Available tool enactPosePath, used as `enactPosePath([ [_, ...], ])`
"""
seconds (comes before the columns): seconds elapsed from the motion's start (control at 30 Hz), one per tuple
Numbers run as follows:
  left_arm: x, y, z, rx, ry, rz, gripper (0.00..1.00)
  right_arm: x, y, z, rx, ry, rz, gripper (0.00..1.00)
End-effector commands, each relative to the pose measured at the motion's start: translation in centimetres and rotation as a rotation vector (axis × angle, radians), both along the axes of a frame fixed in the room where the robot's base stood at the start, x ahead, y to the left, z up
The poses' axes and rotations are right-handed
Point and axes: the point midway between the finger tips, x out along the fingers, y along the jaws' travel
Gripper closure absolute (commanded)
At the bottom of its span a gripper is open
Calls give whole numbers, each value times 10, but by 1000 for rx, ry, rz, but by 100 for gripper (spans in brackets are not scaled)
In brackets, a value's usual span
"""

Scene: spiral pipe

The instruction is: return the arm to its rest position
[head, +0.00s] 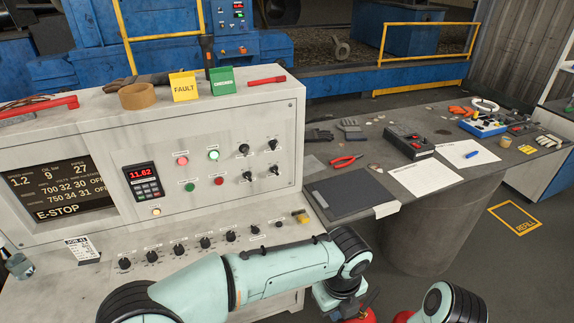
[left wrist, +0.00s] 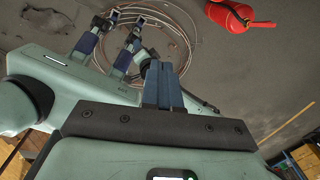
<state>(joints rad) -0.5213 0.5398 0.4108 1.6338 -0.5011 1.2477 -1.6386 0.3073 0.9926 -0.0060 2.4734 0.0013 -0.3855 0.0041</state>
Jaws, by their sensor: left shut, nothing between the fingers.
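My left arm (head: 270,275) comes in from the left in the head view, teal with black joints, and lies across the front of the control console. Its forearm bends down at the right, past the console's right corner. My left gripper (left wrist: 163,70) shows in the left wrist view with its blue fingers together and nothing between them. In the head view its fingertips cannot be made out. My right arm (head: 440,303) shows at the lower right of the head view. My right gripper (left wrist: 108,42) shows in the left wrist view with two fingers apart, empty.
The grey console (head: 230,125) with knobs and buttons stands close behind my left arm. A dark workbench (head: 345,150) with tools and papers is to the right. On the floor in the left wrist view are a coil of cable (left wrist: 185,40) and a red extinguisher (left wrist: 238,16).

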Motion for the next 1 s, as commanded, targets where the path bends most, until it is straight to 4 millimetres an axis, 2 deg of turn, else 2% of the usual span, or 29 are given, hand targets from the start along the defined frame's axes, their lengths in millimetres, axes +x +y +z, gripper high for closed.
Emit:
enactPosePath([
  [0.03,8,14,-42,-12,69,144,100,1,0,0,0,-1,0,57],
  [0.17,12,33,-119,-79,198,521,100,1,0,0,-1,-2,-1,57],
  [0.27,6,57,-183,-118,314,891,100,2,0,0,-1,-3,0,57],
  [0.3,0,70,-209,-126,365,1064,100,2,0,0,0,-3,0,57],
  [0.37,-11,89,-246,-131,437,1337,100,1,0,0,-1,-3,0,57],
  [0.4,-21,104,-269,-129,481,1529,100,1,0,0,-1,-2,0,57],
  [0.5,-50,141,-318,-106,564,2005,100,0,0,0,0,-1,0,57],
  [0.6,-81,175,-352,-69,598,2426,100,0,0,0,0,0,0,57],
  [0.73,-115,207,-374,-26,588,2812,100,0,0,0,0,-1,0,57],
  [0.83,-129,221,-381,-10,567,2973,100,1,0,0,0,-1,0,57],
  [1.0,-134,226,-383,-8,555,3040,100,0,0,0,0,-1,0,57],
])
